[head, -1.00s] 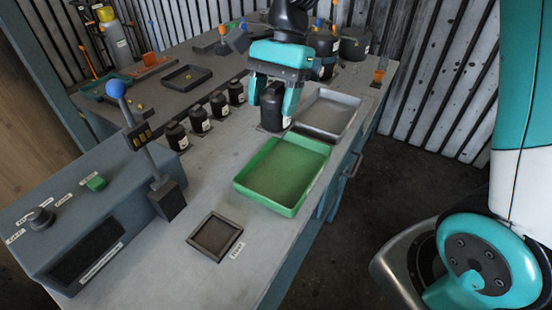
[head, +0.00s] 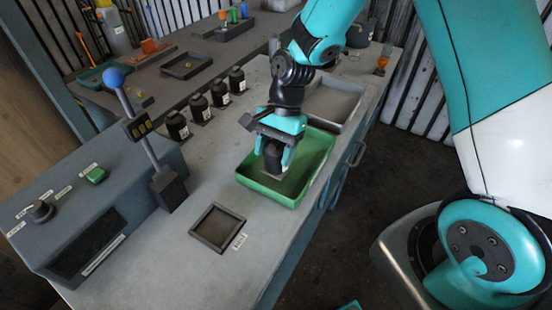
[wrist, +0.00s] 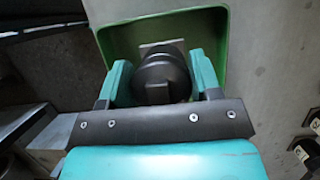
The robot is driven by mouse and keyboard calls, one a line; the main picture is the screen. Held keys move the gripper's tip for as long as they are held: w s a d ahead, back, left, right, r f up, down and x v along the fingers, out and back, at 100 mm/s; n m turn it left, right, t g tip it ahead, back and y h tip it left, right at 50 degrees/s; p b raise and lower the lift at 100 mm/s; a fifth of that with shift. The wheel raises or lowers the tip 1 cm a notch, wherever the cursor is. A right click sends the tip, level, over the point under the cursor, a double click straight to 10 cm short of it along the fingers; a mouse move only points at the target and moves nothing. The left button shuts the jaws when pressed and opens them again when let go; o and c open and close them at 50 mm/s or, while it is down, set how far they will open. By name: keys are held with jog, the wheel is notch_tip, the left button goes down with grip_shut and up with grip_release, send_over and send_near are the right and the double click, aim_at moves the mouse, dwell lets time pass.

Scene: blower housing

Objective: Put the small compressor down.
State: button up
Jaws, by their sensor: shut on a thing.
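The small compressor (head: 273,158) is a dark, rounded cylinder on a pale square base. My gripper (head: 274,166) is shut on it, with one teal finger on each side. The compressor is over or in the green tray (head: 268,191); I cannot tell whether its base touches the tray floor. In the wrist view the compressor (wrist: 160,75) sits between the fingers, with the green tray (wrist: 222,48) around and below it. The gripper hides part of the compressor and the back of the tray.
A grey tray (head: 350,108) lies behind the green tray. Several black bottles (head: 198,107) stand along the left side of the bench. A small dark square tray (head: 217,229) lies in front. A lever with a blue ball (head: 113,78) rises beside a control box (head: 75,225).

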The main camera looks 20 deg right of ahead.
aim_at(272, 173)
jog(key=shift+f, duration=1.65)
jog(key=shift+f, duration=0.1)
jog(key=o, duration=1.3)
